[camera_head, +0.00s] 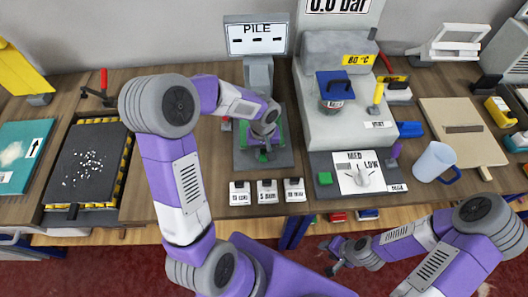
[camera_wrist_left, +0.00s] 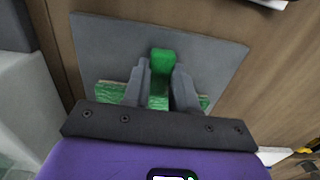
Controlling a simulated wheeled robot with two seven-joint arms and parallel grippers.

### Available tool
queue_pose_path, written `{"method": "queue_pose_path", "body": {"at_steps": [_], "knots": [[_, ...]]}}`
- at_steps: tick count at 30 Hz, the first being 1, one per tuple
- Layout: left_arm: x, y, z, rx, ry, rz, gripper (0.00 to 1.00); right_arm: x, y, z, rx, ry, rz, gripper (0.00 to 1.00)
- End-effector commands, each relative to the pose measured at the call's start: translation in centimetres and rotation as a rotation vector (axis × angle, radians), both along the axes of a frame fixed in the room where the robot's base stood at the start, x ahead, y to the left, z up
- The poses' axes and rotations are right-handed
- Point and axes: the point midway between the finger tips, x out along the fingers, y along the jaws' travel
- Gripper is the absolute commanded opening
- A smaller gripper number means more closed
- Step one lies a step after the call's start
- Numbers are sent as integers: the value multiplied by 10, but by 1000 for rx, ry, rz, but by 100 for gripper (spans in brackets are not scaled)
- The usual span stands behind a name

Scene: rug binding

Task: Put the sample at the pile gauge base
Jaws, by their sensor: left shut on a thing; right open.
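The pile gauge, with a screen marked PILE (camera_head: 257,40), stands at the back of the bench. Its dark grey base plate (camera_head: 282,161) lies in front of it and also shows in the left wrist view (camera_wrist_left: 215,55). My left gripper (camera_head: 263,150) is over this plate, shut on the green grip (camera_wrist_left: 162,60) of the sample. The sample's textured green sheet (camera_wrist_left: 110,93) shows on both sides of the fingers, over the plate; whether it touches the plate cannot be told. My right gripper (camera_head: 334,268) is open and empty, low in front of the bench.
Several small white-labelled blocks (camera_head: 266,192) stand in front of the plate. A dark tray (camera_head: 90,160) lies to the left.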

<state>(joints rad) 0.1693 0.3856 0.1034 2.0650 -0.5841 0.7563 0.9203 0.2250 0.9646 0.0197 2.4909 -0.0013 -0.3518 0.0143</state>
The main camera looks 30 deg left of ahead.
Motion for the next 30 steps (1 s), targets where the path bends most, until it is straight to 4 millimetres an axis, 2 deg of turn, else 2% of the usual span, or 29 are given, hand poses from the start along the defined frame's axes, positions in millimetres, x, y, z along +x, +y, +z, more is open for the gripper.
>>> {"method": "queue_pose_path", "body": {"at_steps": [11, 12, 16, 26, 30], "knots": [[0, 0, -5, 0, -2, -1, 0, 0, 0, -5, 0, -1, 0, 43], [0, 0, -4, 0, -2, -1, 31, 0, 0, -4, 0, -1, 0, 43], [0, 0, -4, 0, -2, -1, 51, 0, 0, -3, 0, -1, 0, 43], [0, 0, -2, 0, -2, -1, 52, 0, 0, -2, 0, -1, 0, 43], [1, 0, 13, 1, -5, 0, 52, 0, 0, 4, 0, -1, 0, 43]]}}
